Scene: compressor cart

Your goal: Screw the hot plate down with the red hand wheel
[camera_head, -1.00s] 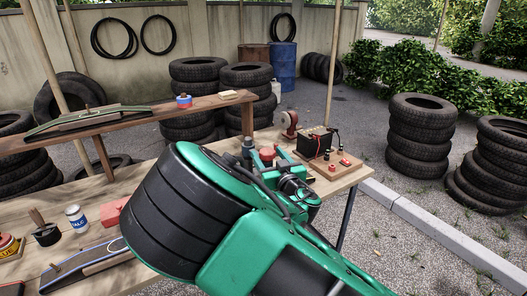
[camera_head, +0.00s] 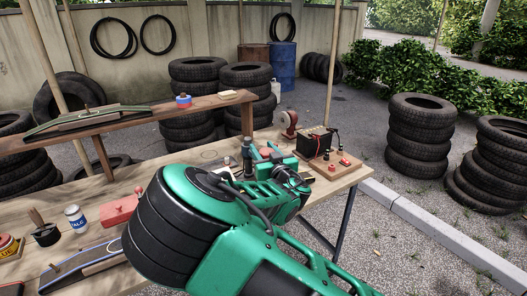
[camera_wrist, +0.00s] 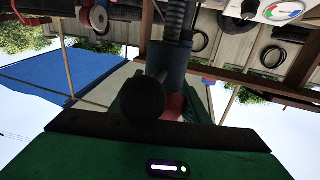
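My gripper (camera_head: 276,172) is at the right end of the bench, in front of a small teal clamp frame (camera_head: 262,152) with a dark upright post. My arm covers much of this spot, so the hot plate cannot be made out. The red hand wheel is not clearly visible in the head view. In the wrist view a red part (camera_wrist: 174,106) shows behind a dark round knob (camera_wrist: 142,100) and a blue-grey cylinder; I cannot tell whether it is the wheel. My fingertips are not clear, nor whether they touch anything.
A battery on a wooden board (camera_head: 318,165) stands close to the right of my gripper. A red reel (camera_head: 290,122) is behind it. A red box (camera_head: 120,210), a white can (camera_head: 76,217) and a brush pot are at the bench's left. A raised shelf (camera_head: 130,122) runs behind.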

